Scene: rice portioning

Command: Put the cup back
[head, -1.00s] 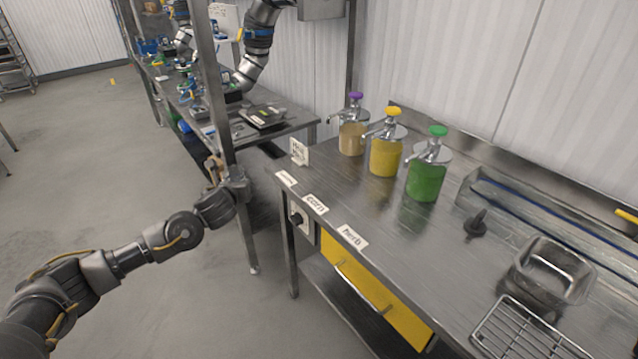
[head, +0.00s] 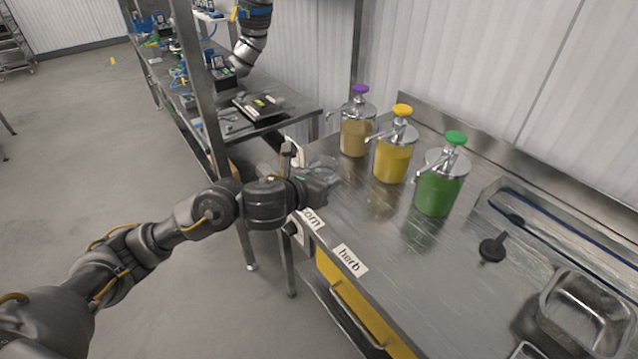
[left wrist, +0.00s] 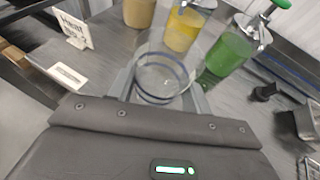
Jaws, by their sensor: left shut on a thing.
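My left gripper (head: 324,180) is over the front left edge of the steel table. It is shut on a clear cup (left wrist: 160,78), which shows with blue rings between the fingers in the left wrist view. In the head view the cup (head: 322,166) is only a faint see-through shape at the gripper. I cannot tell whether the cup touches the table. My right gripper is not in view.
Three pump jars stand behind the gripper: tan with purple top (head: 356,138), yellow (head: 392,160) and green (head: 437,190). Labels "corn" (head: 312,218) and "herb" (head: 350,259) lie along the front edge. A black knob-like thing (head: 492,248) and metal pan (head: 585,312) are at right. The middle tabletop is clear.

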